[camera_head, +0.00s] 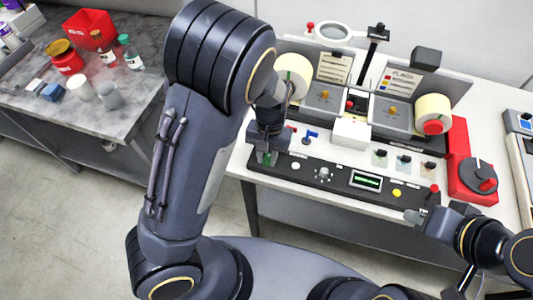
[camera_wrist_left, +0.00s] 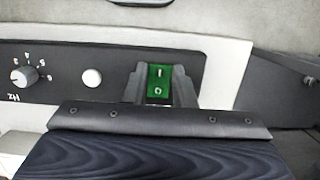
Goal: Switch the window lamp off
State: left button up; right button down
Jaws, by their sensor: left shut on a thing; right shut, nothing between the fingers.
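A green rocker switch (camera_wrist_left: 158,80), marked I and O, sits at the end of the black control panel (camera_wrist_left: 105,58) in the left wrist view. My left gripper (camera_wrist_left: 158,95) has a finger on each side of it and is shut on it. In the head view my left gripper (camera_head: 267,150) is at the panel's left end, where a bit of green shows. My right gripper (camera_head: 411,216) is shut and empty, near the panel's front right corner. I cannot tell which part is the window lamp or whether it is lit.
The panel also carries a white button (camera_wrist_left: 92,78), a Hz dial (camera_wrist_left: 25,77), a lit green display (camera_head: 366,181), a yellow button (camera_head: 397,193) and a red-topped knob (camera_head: 434,188). A red hand-wheel unit (camera_head: 470,170) stands right. Label rolls (camera_head: 433,112) are behind.

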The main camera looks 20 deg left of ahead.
aim_at(269, 155)
pick_arm(q)
jog(key=shift+w+r+g, duration=0.1)
jog(key=shift+w+g, duration=0.05)
jog(key=shift+g, duration=0.25)
jog(key=o, duration=1)
jog(key=b+v, duration=0.1)
jog(key=v, duration=0.6)
jog(key=shift+r, duration=0.35)
